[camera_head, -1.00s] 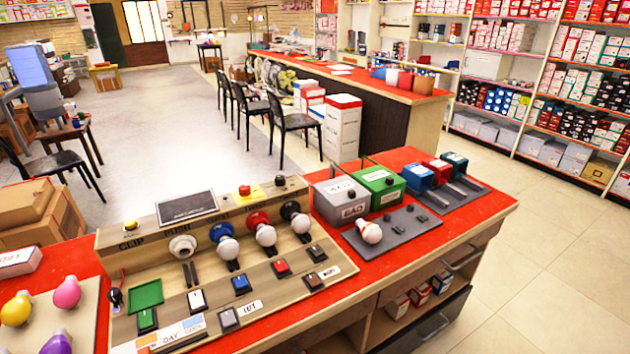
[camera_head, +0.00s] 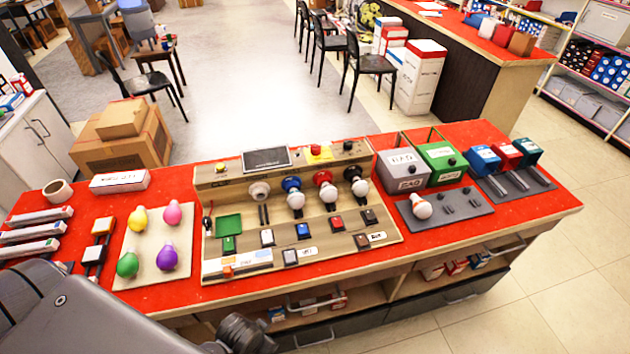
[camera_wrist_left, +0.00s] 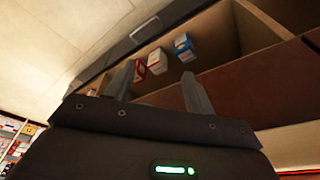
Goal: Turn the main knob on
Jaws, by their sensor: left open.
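The wooden control panel (camera_head: 290,262) stands on the red counter in the head view, with lamps, switches and a small screen. A red knob on a yellow base (camera_head: 316,150) sits on its top ledge, and a small dark knob with red (camera_head: 207,222) is at its left side. I cannot tell which is the main knob. My left arm comes in at the lower left of the head view, with its fingers out of sight there. My left gripper (camera_wrist_left: 158,88) is open and empty in the wrist view, facing the shelf under the counter, away from the knobs. My right gripper is not in view.
A board with colored bulbs (camera_head: 157,215) lies left of the panel. Grey and green boxes (camera_head: 440,163) and a lamp board (camera_head: 446,207) are to its right. Small boxes (camera_wrist_left: 184,47) stand in the open shelf below. Open floor lies behind the counter.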

